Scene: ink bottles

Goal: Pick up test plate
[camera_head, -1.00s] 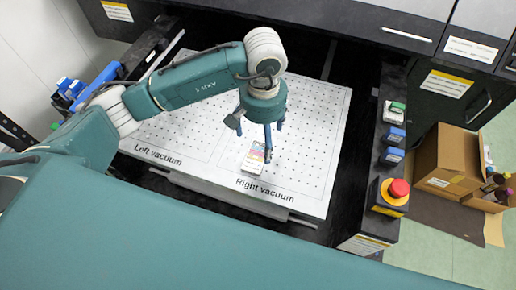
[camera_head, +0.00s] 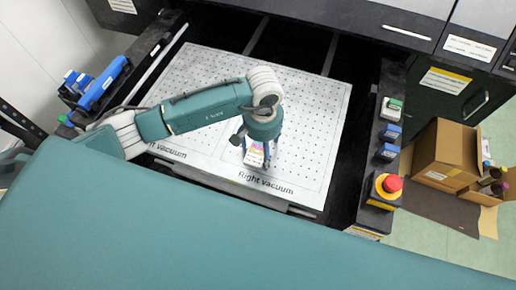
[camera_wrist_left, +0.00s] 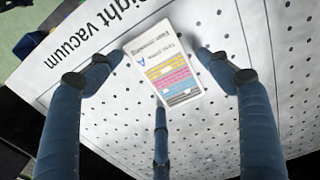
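The test plate (camera_wrist_left: 164,62) is a small white card with printed text and colored stripes in yellow, pink and blue. It lies on the perforated white vacuum table (camera_head: 309,142), by the "Right vacuum" label. In the head view the test plate (camera_head: 255,157) shows under my left gripper (camera_head: 258,150), which partly covers it. In the wrist view the fingers of my left gripper (camera_wrist_left: 160,57) are spread around the card. Two fingertips are close to its sides, and a third finger is beyond its striped end. Whether any tip touches it is unclear. My right gripper is not in view.
An emergency stop button (camera_head: 389,186) and small blue devices (camera_head: 387,152) stand on the right rail. An open cardboard box (camera_head: 447,155) with bottles is on the floor at right. Blue items (camera_head: 101,84) are at the left. Most of the vacuum table is bare.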

